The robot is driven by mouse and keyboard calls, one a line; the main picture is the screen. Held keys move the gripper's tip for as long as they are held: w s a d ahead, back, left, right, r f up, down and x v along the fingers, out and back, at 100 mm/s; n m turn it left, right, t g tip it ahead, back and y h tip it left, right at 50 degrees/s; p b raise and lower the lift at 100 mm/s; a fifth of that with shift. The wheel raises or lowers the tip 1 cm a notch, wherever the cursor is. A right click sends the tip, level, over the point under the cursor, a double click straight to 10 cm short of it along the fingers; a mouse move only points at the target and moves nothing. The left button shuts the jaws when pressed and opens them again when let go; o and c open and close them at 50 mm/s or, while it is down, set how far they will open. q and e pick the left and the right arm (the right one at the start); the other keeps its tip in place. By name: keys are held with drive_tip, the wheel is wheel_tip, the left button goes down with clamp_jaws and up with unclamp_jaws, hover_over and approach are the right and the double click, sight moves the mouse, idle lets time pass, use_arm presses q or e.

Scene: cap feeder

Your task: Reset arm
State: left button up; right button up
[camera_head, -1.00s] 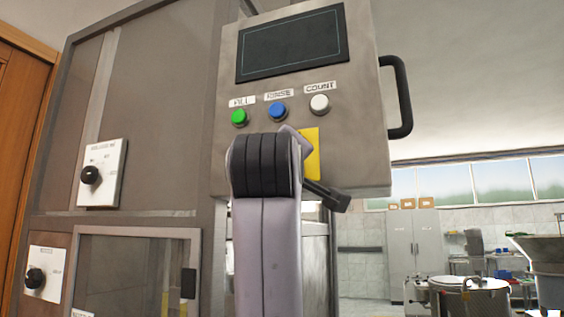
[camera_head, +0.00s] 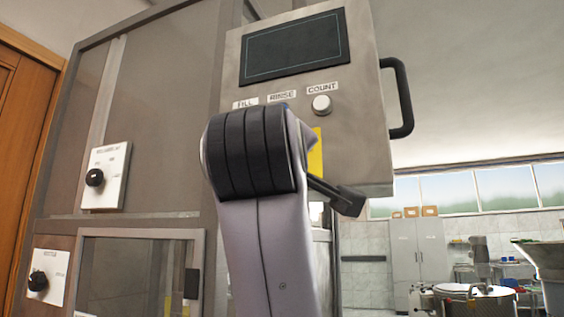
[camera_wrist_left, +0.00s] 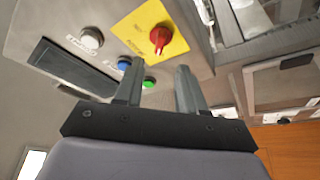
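Beyond the fingers are a green button (camera_wrist_left: 149,83), a blue button (camera_wrist_left: 124,63) and a white button (camera_wrist_left: 91,38). A red knob (camera_wrist_left: 160,38) sits on a yellow plate (camera_wrist_left: 133,29). In the head view the white button (camera_head: 321,104) shows under the COUNT label. My right gripper is not in view.
The panel has a dark screen (camera_head: 294,46) and a black handle (camera_head: 400,98) on its right. A cabinet with black knobs (camera_head: 95,177) stands at the left. Steel vessels (camera_head: 478,302) and a grey locker (camera_head: 417,248) are at the far right.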

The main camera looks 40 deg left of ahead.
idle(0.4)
